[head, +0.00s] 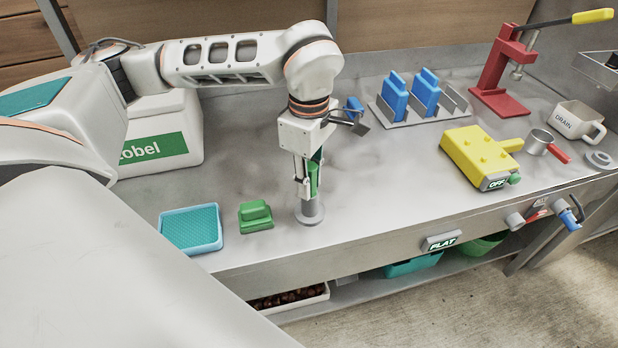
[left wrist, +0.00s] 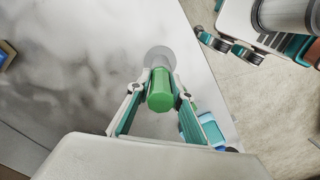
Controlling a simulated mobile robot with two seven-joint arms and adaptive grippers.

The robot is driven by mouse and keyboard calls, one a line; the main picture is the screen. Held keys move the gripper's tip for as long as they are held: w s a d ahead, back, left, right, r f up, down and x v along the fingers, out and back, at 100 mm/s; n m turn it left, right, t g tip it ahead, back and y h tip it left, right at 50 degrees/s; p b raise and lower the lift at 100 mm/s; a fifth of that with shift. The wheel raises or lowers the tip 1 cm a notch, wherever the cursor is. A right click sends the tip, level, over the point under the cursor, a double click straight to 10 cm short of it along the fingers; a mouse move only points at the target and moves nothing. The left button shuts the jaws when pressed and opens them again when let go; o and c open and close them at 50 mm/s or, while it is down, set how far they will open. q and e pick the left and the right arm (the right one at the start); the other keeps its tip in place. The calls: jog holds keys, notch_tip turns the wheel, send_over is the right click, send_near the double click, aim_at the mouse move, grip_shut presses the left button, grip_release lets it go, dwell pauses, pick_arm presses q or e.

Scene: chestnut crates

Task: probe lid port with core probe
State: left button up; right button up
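The core probe appears to be the upright green-handled tool (head: 315,176) with a grey round foot or stand at its lower end, on the steel bench. The round green handle top (left wrist: 160,102) shows in the left wrist view, above a grey disc. My left gripper (head: 306,190) points straight down with its fingers on both sides of the handle, seemingly touching it. A white box (head: 165,106) with a green label stands behind my left arm, its top partly hidden. I cannot make out a lid port. My right gripper is not in view.
A green block (head: 255,216) and a teal tray (head: 191,229) lie left of the probe. A rack with blue blocks (head: 396,95), a red press (head: 495,75), a yellow device (head: 478,155) marked OFF and a DRAIN mug (head: 578,122) stand right. The bench middle is clear.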

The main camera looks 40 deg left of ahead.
aim_at(309, 165)
pick_arm(q)
grip_shut()
jog(key=shift+r+p, duration=0.55)
jog(key=shift+r, duration=0.1)
dwell(0.4)
jog(key=shift+o, duration=0.8)
grip_release()
grip_shut()
jog(key=shift+r+p, duration=2.5)
jog(key=shift+r, duration=0.65)
